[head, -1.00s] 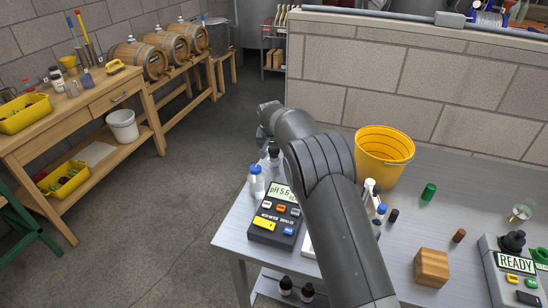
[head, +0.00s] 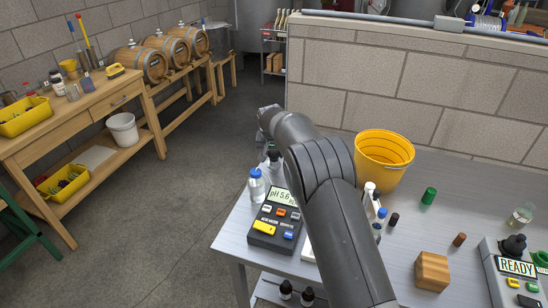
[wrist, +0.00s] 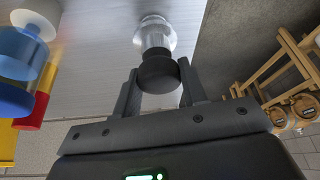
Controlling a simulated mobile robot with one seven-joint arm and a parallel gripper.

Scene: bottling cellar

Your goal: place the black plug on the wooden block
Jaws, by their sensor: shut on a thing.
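In the wrist view my gripper (wrist: 159,70) is shut on a black plug (wrist: 158,74), with one finger on each side of it. The plug sits at the end of a clear glass bottle (wrist: 155,36); I cannot tell whether it is still seated in the neck. In the head view a dark-topped bottle (head: 273,156) shows beside my arm, and my fingers are hidden. The wooden block (head: 432,271) stands on the steel table at the front right, clear on top and away from my gripper.
Near my arm stand a pH meter (head: 276,221) and a blue-capped bottle (head: 257,185). A yellow bucket (head: 384,160), a green cap (head: 429,195), a small dark stopper (head: 394,219), a brown cork (head: 459,239) and a READY device (head: 512,270) share the table (head: 465,185).

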